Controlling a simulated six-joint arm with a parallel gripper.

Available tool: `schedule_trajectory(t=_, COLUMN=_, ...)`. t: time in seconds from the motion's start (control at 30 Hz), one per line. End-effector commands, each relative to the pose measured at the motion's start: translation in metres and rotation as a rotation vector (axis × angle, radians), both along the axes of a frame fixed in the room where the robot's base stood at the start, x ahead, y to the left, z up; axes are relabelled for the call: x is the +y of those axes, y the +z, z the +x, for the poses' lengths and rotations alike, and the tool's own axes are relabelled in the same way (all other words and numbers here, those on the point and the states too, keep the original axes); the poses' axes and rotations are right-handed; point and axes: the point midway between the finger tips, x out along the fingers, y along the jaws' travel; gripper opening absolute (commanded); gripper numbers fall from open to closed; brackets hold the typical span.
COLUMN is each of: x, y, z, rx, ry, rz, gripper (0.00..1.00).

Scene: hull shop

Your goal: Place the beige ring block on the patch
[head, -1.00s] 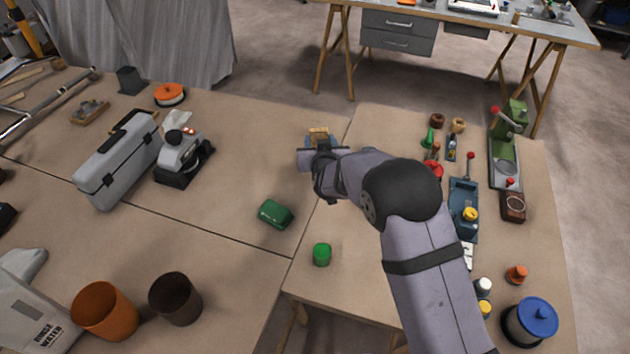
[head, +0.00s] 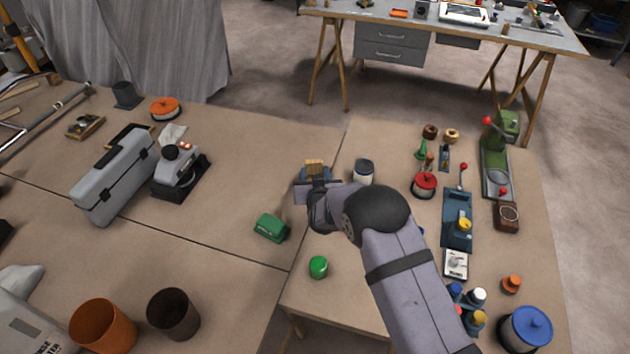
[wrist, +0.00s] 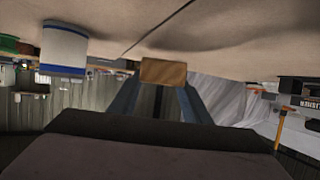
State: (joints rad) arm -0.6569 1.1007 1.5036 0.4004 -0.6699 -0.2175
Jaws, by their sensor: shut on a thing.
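My gripper (head: 315,177) has blue fingers shut on a tan block, which I take to be the beige ring block (head: 314,167). It is near the left edge of the right-hand table, around the seam with the left table. In the wrist view the block (wrist: 163,72) shows between the fingertips as a plain tan rectangle; no hole can be made out. Its height above the table is hard to tell. I cannot pick out the patch in either view; my arm covers part of the table.
A white and blue can (head: 364,172) stands just right of my gripper. A green case (head: 271,228) and a green cylinder (head: 318,267) are nearer. Tools, a red-topped spool (head: 424,185) and two rings (head: 452,135) crowd the right side. Bare table lies left of my gripper.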

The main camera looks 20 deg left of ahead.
Motion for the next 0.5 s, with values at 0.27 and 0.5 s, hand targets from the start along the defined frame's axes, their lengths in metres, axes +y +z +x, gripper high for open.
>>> schedule_trajectory(t=0.27, x=0.0, y=-0.029, z=0.0, rx=0.001, ry=0.0, rz=-0.001, gripper=0.15)
schedule_trajectory(t=0.5, x=0.0, y=-0.032, z=0.0, rx=0.0, ry=0.0, rz=-0.001, gripper=0.15)
